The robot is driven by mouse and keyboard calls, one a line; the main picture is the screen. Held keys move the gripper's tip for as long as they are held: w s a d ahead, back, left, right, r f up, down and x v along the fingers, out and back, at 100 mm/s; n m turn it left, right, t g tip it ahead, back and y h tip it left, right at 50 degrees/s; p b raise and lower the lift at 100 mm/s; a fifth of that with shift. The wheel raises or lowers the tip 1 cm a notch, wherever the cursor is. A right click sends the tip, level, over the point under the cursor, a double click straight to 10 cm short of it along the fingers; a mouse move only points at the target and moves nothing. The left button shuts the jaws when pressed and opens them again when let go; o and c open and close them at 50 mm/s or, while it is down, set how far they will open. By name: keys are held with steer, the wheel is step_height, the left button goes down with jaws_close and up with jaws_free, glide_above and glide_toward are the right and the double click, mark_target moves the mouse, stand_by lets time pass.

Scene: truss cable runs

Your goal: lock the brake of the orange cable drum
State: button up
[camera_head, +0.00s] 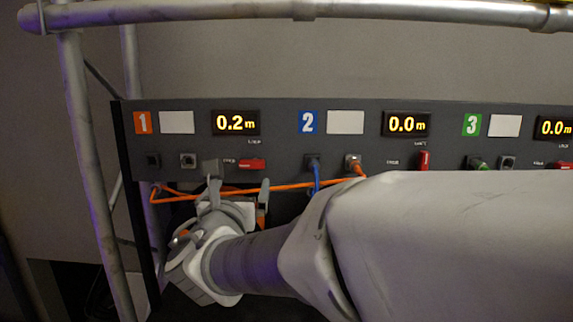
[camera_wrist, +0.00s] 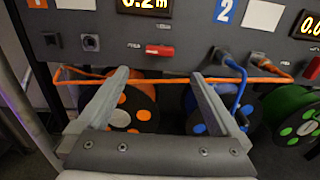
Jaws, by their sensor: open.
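The orange cable drum (camera_wrist: 142,97), black with orange spots, sits under the panel marked 1; my arm mostly hides it in the head view. Its red brake lever (camera_head: 252,164) lies horizontal on the panel, right of a small label too blurred to read. The lever also shows in the wrist view (camera_wrist: 160,50). My gripper (camera_wrist: 160,76) is open and empty, with its fingers apart on either side of the lever's position in the picture and pointing at the panel. It also shows in the head view (camera_head: 238,178). I cannot tell whether a finger touches the panel.
An orange cable (camera_head: 300,186) stretches across in front of drum 1 to a plug (camera_head: 353,162) under panel 2. A blue cable (camera_head: 317,177) hangs beside it. The blue drum (camera_wrist: 200,110) and green drum (camera_wrist: 295,115) stand right. Lever 2 (camera_head: 423,160) is upright. A truss pole (camera_head: 92,170) stands left.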

mark_target(251, 165)
steer(key=w+p, duration=0.1)
steer(key=w, duration=1.2)
steer(key=shift+w, duration=0.35)
steer(key=c, duration=1.3)
steer(key=shift+f, duration=0.1)
